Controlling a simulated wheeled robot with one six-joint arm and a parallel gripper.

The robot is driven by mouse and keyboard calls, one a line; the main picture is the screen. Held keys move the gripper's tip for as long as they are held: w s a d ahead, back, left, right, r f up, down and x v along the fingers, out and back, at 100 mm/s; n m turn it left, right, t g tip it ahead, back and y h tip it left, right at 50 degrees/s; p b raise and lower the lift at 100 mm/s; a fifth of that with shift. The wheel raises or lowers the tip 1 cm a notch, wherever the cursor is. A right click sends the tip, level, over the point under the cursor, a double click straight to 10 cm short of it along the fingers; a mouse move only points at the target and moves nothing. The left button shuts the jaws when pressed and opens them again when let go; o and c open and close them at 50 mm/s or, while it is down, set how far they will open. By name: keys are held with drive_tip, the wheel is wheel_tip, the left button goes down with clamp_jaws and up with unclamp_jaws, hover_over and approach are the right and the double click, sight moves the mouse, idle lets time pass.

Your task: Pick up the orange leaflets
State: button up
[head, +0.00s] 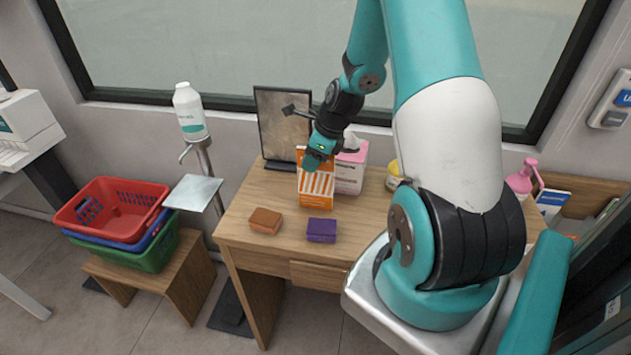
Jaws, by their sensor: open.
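The orange leaflets (317,190), an upright orange-and-white striped stack or holder, stand on the wooden desk (240,214) in front of a pink and white tissue box. My gripper (313,163) is at their upper part, pointing down and covering part of the top. It is open. I cannot tell from this view whether its fingers are touching the leaflets or lie around them.
An orange-brown block (266,221) and a purple block (321,231) lie on the desk in front. The tissue box (351,172) is close behind, a dark-framed mirror (284,125) behind left. A yellow-labelled jar (394,177) stands right. Stacked baskets (113,208) are at left.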

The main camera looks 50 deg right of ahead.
clamp_jaws()
idle(0.3)
